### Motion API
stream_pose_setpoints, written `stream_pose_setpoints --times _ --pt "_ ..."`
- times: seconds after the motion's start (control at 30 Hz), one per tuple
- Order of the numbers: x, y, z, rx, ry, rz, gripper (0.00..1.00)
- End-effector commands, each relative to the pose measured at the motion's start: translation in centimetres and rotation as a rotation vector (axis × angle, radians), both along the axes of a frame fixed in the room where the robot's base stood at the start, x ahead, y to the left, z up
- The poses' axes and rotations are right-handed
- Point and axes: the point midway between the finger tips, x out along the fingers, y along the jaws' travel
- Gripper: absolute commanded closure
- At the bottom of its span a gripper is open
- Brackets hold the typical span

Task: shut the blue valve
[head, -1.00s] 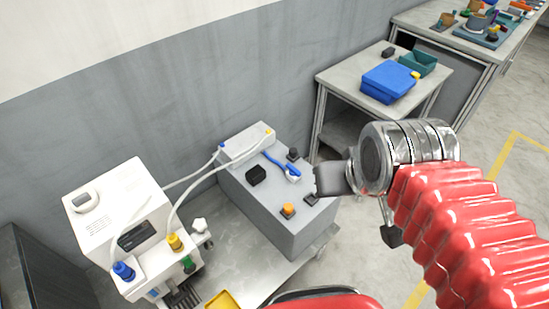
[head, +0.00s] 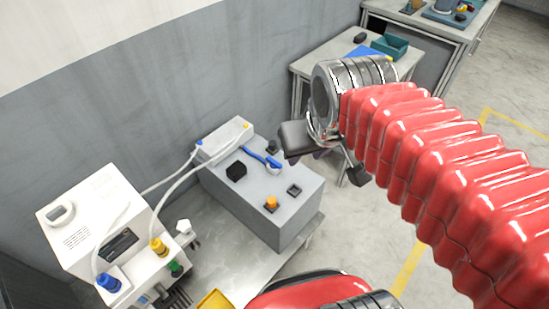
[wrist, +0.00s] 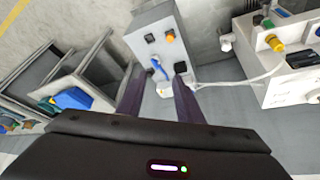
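A blue lever-like handle (head: 258,157) with a white end lies on top of the grey box (head: 297,215). The handle also shows in the wrist view (wrist: 156,66). A separate blue knob (head: 108,282) sits on the front of the white machine (head: 92,207). It cannot be told for sure which of these is the valve. My gripper (wrist: 159,80) is open and empty, its two purple fingers apart, with the blue handle showing between them. In the head view my gripper (head: 303,152) is above the back right part of the grey box. Its height above the handle is unclear.
An orange button (head: 271,202), a black block (head: 237,170) and black switches surround the handle on the box. A white unit (head: 224,139) with hoses stands behind. The white machine also has yellow (head: 158,247) and green (head: 175,268) knobs. A bench with a green bin (head: 390,46) stands behind right.

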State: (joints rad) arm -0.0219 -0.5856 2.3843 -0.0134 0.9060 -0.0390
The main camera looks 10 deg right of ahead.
Motion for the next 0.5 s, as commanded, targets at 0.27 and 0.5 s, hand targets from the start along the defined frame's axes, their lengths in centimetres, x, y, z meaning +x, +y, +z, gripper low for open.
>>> stream_pose_setpoints --times 0.27,0.5 --pt "5.6 -0.1 -0.2 -0.034 0.072 0.079 0.67" --pt "10.6 -0.1 -1.5 -0.058 0.13 0.149 0.67"
